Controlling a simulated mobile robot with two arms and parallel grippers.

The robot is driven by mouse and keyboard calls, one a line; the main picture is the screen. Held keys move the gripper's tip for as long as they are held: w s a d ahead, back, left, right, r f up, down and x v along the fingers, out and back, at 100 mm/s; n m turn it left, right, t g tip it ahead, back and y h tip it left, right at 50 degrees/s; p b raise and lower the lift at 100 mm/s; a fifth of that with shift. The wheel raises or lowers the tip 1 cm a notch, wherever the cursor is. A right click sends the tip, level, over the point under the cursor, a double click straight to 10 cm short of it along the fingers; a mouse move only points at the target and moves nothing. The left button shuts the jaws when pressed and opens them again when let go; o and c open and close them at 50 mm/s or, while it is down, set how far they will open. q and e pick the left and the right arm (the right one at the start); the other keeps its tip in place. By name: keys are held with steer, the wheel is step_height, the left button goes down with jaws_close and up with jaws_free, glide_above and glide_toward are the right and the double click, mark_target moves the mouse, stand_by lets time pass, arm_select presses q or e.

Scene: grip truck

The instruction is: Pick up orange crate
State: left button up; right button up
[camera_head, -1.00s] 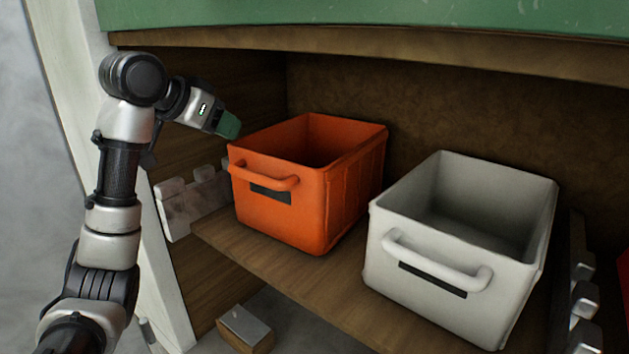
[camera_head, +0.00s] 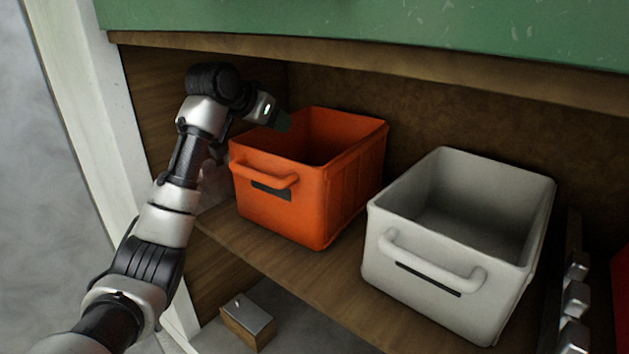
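The orange crate (camera_head: 318,215) stands upright on a wooden shelf, with a handle and a dark label on its front. It looks empty as far as I can see inside. My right gripper is out of the picture.
A white crate (camera_head: 375,260) stands right of the orange one, with a narrow gap between them. The wooden shelf (camera_head: 290,271) has a bare front strip. A green panel (camera_head: 400,28) and wooden beam hang above. A small box (camera_head: 247,322) lies below.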

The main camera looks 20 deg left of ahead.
arm_select(q)
steer(key=shift+s+a, duration=0.1)
steer(key=shift+s, duration=0.05)
steer(key=shift+c, duration=1.4)
jaws_close()
steer(key=shift+r, duration=0.1)
